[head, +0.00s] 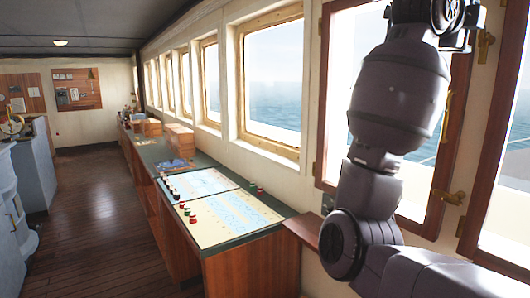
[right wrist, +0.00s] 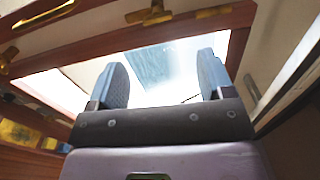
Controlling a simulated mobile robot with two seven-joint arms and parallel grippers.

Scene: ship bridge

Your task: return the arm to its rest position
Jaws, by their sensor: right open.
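My right arm (head: 398,95) stands raised on the right side of the head view, in front of a wood-framed window or door pane. It bends up from the lower right corner, and its upper end is cut off by the top edge. My right gripper (right wrist: 162,82) shows in the right wrist view. Its two blue-grey fingers are wide apart with nothing between them. Behind them is a bright pane with the sea. My left arm and left gripper are in neither view.
A long wooden console (head: 252,272) runs along the windows, bearing charts (head: 235,218) and several small red, green and dark pieces. Brass handles (head: 446,117) and wooden frames are close to my right arm. The plank floor (head: 100,220) on the left is clear beside grey cabinets (head: 36,168).

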